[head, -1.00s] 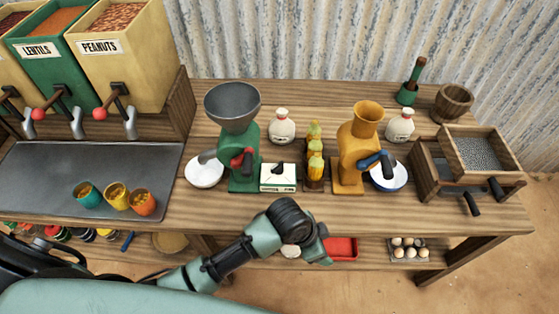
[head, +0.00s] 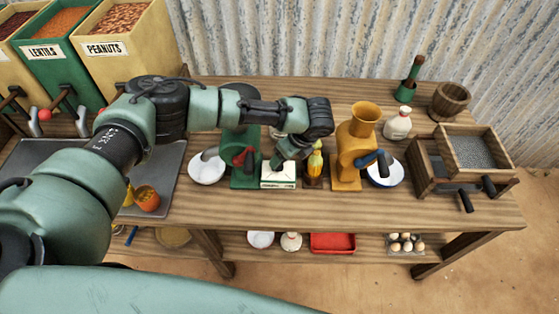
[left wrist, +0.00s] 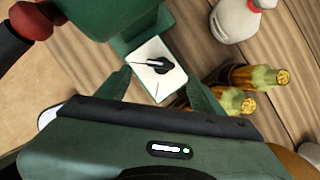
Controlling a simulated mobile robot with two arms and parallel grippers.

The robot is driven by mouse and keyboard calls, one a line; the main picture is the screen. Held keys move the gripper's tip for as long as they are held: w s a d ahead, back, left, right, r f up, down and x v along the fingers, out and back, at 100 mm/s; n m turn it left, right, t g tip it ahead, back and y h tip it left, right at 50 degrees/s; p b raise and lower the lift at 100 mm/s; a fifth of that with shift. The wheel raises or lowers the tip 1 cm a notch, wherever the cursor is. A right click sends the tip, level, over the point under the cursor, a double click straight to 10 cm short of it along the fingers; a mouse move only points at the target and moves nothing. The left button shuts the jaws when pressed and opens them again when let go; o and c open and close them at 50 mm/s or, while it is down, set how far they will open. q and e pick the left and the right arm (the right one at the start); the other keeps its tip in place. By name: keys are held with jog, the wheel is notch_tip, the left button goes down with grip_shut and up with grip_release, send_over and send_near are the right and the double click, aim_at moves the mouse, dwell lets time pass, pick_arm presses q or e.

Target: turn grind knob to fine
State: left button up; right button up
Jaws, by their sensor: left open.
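The grind knob (left wrist: 158,65) is a small black knob on a white dial plate (left wrist: 157,82) beside the green grinder (left wrist: 105,20). In the head view the white dial box (head: 278,178) sits at the foot of the green grinder (head: 243,172); my gripper hides the knob there. My left gripper (left wrist: 158,78) is open above the dial, its fingers on either side of the knob in the wrist view. Whether they touch it, I cannot tell. Fine and coarse marks are not readable. My right gripper is not in view.
Corn cobs (left wrist: 240,90) stand close to the right of the dial, and a white jug (left wrist: 236,18) stands behind. The yellow grinder (head: 355,150) is farther right. A white bowl (head: 206,170) is left of the green grinder. The table front (head: 300,212) is clear.

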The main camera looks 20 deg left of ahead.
aim_at(279, 169)
pick_arm(q)
jog(key=p+x, duration=0.1)
jog(key=x, duration=0.6)
jog(key=shift+d, duration=0.1)
jog(key=c, duration=1.4)
